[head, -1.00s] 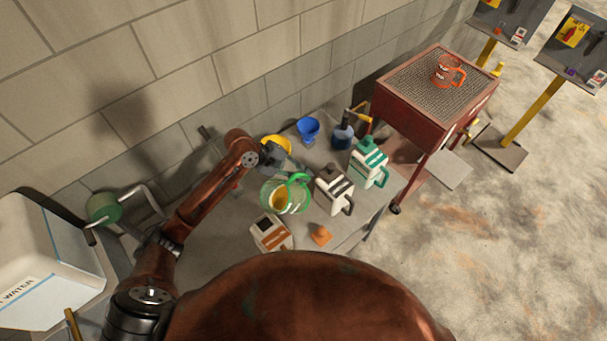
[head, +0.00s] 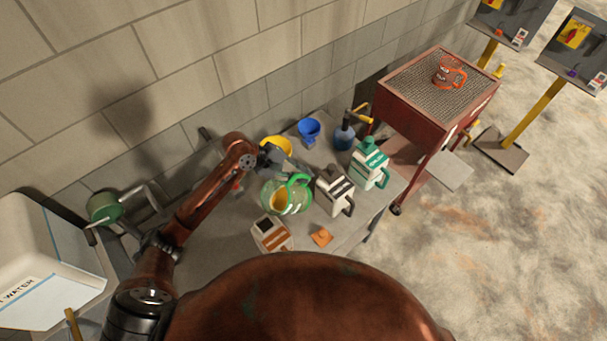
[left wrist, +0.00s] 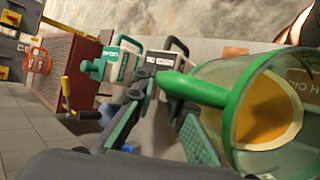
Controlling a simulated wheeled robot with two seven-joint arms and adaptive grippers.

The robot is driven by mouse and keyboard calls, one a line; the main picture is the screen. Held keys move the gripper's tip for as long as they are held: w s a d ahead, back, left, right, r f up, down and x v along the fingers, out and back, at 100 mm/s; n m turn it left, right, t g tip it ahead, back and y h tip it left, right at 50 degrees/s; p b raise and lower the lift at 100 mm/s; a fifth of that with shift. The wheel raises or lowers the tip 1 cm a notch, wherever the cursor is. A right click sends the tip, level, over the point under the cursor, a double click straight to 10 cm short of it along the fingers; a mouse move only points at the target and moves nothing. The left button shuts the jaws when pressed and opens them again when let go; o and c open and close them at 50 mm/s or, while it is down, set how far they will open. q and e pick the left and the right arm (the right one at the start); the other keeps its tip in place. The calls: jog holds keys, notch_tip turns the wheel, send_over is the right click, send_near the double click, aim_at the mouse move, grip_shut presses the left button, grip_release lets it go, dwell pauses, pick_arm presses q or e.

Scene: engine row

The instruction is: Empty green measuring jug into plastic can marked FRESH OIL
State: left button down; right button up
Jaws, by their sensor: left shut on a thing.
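The green measuring jug (head: 271,199) is clear with a green rim and handle, and holds yellow-amber oil. It looks about upright over the bench; I cannot tell if its base touches. My left gripper (head: 284,168) is shut on the green handle, which shows between the fingers in the left wrist view (left wrist: 190,88). A white can with orange-brown bands (head: 272,234) stands just in front of the jug, its dark mouth open. Letters reading about "H OIL" show through the jug's glass in the left wrist view. My right gripper is out of view.
An orange cap (head: 321,237) lies beside the can. A black-banded can (head: 334,191) and a green-and-white can (head: 369,164) stand to the right. A blue funnel (head: 309,130), yellow container (head: 276,144) and blue bottle (head: 344,136) stand behind. A red cart (head: 425,105) stands right.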

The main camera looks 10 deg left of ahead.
aim_at(294, 176)
pick_arm(q)
jog(key=shift+s+a+r+t+h, duration=0.2)
jog(key=shift+r+t+h, duration=0.2)
jog(key=shift+r+h, duration=0.15)
dwell(0.5)
jog(key=shift+s+a+r+m+t+h, duration=0.3)
jog(key=shift+a+r+h, duration=0.05)
jog(key=shift+r+h, duration=0.1)
dwell(1.2)
dwell(0.6)
jog(key=shift+s+a+r+t+h, duration=0.3)
jog(key=shift+s+a+h, duration=0.1)
jog(key=shift+h, duration=0.2)
dwell(0.6)
jog(key=shift+s+a+m+b, duration=0.2)
jog(key=shift+s+m+b, duration=0.1)
jog(key=shift+b, duration=0.2)
dwell(0.3)
jog(key=shift+s+a+r+t+h+b, duration=0.2)
jog(key=shift+a+t+h+b, duration=0.1)
jog(key=shift+t+h+b, duration=0.2)
dwell(0.6)
jog(key=shift+s+a+m+h+b, duration=0.3)
jog(key=shift+s+a+h+b, duration=0.1)
jog(key=shift+b, duration=0.4)
dwell(0.8)
